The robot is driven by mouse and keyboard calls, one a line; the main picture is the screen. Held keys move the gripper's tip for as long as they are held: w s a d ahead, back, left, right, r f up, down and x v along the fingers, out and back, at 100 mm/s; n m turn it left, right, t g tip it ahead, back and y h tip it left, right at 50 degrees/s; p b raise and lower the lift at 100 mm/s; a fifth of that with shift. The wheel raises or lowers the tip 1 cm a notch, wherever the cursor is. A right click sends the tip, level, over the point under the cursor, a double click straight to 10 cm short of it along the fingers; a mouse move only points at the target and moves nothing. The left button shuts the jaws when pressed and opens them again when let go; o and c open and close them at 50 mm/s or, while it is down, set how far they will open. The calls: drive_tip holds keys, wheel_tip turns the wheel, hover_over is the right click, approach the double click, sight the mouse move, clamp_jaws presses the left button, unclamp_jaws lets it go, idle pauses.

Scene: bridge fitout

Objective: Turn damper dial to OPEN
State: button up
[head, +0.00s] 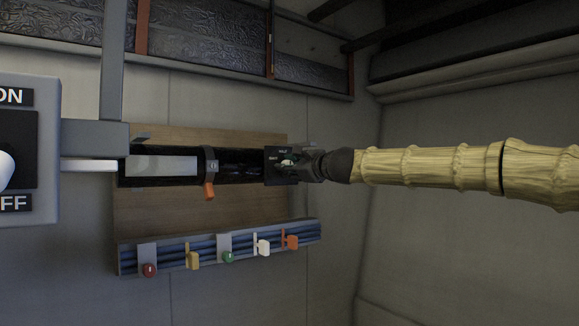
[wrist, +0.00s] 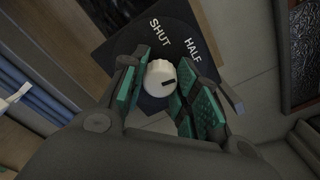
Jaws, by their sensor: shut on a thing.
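The damper dial is a white knob with a black mark, on a dark plate (wrist: 178,25) lettered SHUT and HALF; the wrist view shows the knob (wrist: 157,76). The mark points right in that view, past HALF on the side away from SHUT. No OPEN lettering shows; my gripper covers that part of the plate. My gripper (wrist: 161,85) is shut on the knob, its green pads on either side. In the head view my gripper (head: 303,163) is at the small dark dial plate (head: 274,168) at the right end of a black strip.
A black unit with an orange-tipped lever (head: 209,188) is left of the dial on a wooden board (head: 160,212). Below is a blue rail (head: 210,249) with several coloured valves. A grey ON/OFF switch box (head: 50,150) stands at far left. The wall at right is bare.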

drive_tip(key=m, duration=0.5)
drive_tip(key=shift+m, duration=0.3)
drive_tip(key=shift+f+m, duration=0.1)
drive_tip(key=shift+m, duration=2)
drive_tip(key=o, duration=1)
drive_tip(key=shift+d, duration=0.1)
drive_tip(key=shift+o, duration=0.2)
drive_tip(key=shift+s, duration=0.1)
drive_tip(key=v, duration=1.1)
drive_tip(key=shift+s+d, duration=0.25)
drive_tip(key=shift+d, duration=0.05)
